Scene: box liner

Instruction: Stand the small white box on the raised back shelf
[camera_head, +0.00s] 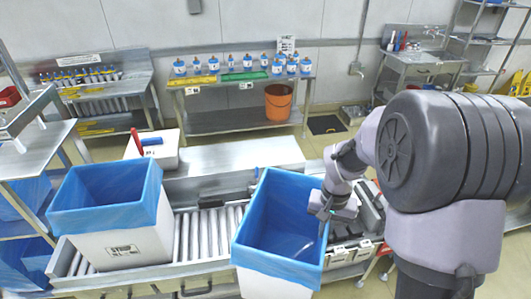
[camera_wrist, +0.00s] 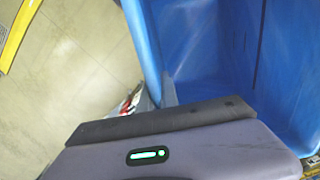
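A small, low white box-like thing (camera_head: 165,162) sits at the left end of the raised metal back shelf (camera_head: 245,153), behind the rollers. A red upright piece and a blue piece are on top of it. I cannot tell whether it is the task's box. My gripper (camera_head: 322,213) is far to its right and nearer the camera, at the right rim of the right-hand lined box (camera_head: 275,286). In the wrist view its grey fingers (camera_wrist: 150,98) are beside the blue liner (camera_wrist: 200,40). Their gap and anything between them are hard to see.
A second large white box (camera_head: 120,247) with a blue liner stands at left on the roller conveyor (camera_head: 210,235). The middle and right of the back shelf look clear. Behind are a table with bottles (camera_head: 240,80) and an orange bucket (camera_head: 279,102).

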